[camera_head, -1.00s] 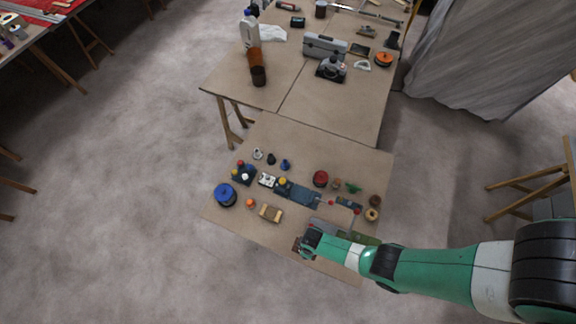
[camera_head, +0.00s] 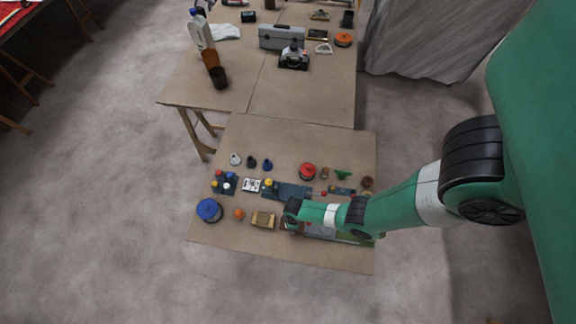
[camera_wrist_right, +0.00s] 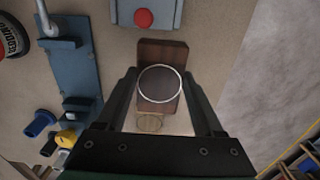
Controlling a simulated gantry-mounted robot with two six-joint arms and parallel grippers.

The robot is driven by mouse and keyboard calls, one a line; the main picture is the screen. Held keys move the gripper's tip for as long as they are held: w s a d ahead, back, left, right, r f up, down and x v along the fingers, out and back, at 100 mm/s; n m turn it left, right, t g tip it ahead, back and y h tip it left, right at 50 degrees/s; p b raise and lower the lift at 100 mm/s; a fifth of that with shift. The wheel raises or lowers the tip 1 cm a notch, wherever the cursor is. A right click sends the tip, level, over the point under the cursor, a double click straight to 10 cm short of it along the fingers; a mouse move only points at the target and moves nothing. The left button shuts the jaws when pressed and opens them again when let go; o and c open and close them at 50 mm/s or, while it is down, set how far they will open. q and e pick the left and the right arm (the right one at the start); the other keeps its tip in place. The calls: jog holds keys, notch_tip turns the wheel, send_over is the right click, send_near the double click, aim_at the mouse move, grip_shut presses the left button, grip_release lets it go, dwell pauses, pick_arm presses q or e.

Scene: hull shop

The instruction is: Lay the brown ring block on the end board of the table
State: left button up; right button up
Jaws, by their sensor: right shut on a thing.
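My right gripper (camera_wrist_right: 160,90) is shut on a round brown piece with a thin pale rim, which I take to be the brown ring block (camera_wrist_right: 160,84). In the right wrist view it sits between the fingertips, over a dark brown wooden board (camera_wrist_right: 162,49). I cannot tell whether it touches that board. In the head view the right gripper (camera_head: 288,216) is low over the near part of the front table board (camera_head: 215,247) and hides the block. My left gripper is not in view.
A tan block (camera_head: 263,219) lies just left of the right gripper. A grey piece with a red knob (camera_wrist_right: 143,18) lies beyond the brown board. Blue tool (camera_wrist_right: 71,72), orange ball (camera_head: 239,214) and blue spool (camera_head: 209,210) stand nearby. The table's near edge is close.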

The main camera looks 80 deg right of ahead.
jog(key=shift+w+d+f, duration=0.3)
jog(key=shift+f, duration=0.1)
jog(key=f+b, duration=0.2)
jog(key=b, duration=0.1)
jog(key=f+b, duration=0.1)
jog(key=f, duration=0.1)
jog(key=shift+w+d, duration=0.25)
jog(key=shift+d, duration=0.1)
jog(key=shift+s+a+f, duration=0.1)
jog(key=shift+a+f, duration=0.05)
jog(key=shift+r, duration=0.2)
jog(key=shift+f, duration=0.3)
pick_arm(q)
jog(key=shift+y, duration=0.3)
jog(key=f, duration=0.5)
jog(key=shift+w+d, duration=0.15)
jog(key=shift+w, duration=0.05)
pick_arm(e)
jog(key=o, duration=1.4)
jog(key=shift+r, duration=0.15)
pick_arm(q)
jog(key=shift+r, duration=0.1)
pick_arm(e)
jog(key=shift+o, duration=0.2)
jog(key=shift+r, duration=0.1)
